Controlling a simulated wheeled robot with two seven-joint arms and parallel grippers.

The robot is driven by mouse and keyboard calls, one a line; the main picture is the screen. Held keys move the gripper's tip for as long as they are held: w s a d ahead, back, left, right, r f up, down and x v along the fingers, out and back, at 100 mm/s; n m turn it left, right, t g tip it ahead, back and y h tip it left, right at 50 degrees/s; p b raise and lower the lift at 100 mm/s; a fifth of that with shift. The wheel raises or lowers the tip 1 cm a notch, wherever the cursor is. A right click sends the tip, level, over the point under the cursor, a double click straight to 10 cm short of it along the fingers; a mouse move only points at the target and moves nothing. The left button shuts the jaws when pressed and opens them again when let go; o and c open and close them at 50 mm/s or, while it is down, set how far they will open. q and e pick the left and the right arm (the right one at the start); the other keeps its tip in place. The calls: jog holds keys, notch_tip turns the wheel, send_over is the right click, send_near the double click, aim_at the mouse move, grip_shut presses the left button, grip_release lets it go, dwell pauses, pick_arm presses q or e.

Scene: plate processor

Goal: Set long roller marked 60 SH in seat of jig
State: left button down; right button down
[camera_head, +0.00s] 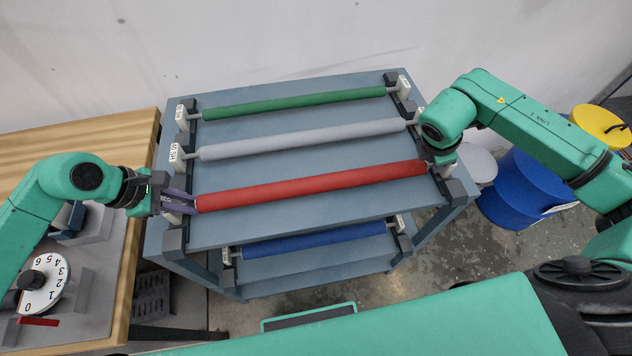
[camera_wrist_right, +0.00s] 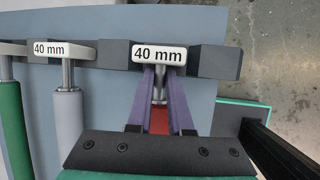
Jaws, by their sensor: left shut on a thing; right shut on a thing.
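The red long roller (camera_head: 310,187) lies across the front of the upper shelf of a grey-blue rack (camera_head: 290,222). My left gripper (camera_head: 182,203) is shut on its left end, purple fingers at the shaft. My right gripper is shut on its right end; in the right wrist view its purple fingers (camera_wrist_right: 160,80) close around the shaft just below a tag reading 40 mm (camera_wrist_right: 159,53). A grey roller (camera_head: 305,139) and a green roller (camera_head: 295,103) lie behind it. The left-end tags are too small to read surely, and the red roller's is mostly hidden. I cannot make out the jig's seat with certainty.
A blue roller (camera_head: 315,240) lies on the lower shelf. A wooden bench (camera_head: 110,130) at left carries a numbered dial (camera_head: 42,288) and grey blocks (camera_head: 85,222). Blue and yellow drums (camera_head: 527,180) stand on the floor at right. Dark support blocks line both rack ends.

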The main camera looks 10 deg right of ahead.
pick_arm(q)
jog(key=shift+d+r, duration=0.1)
pick_arm(e)
jog(key=shift+r, duration=0.1)
dwell(0.4)
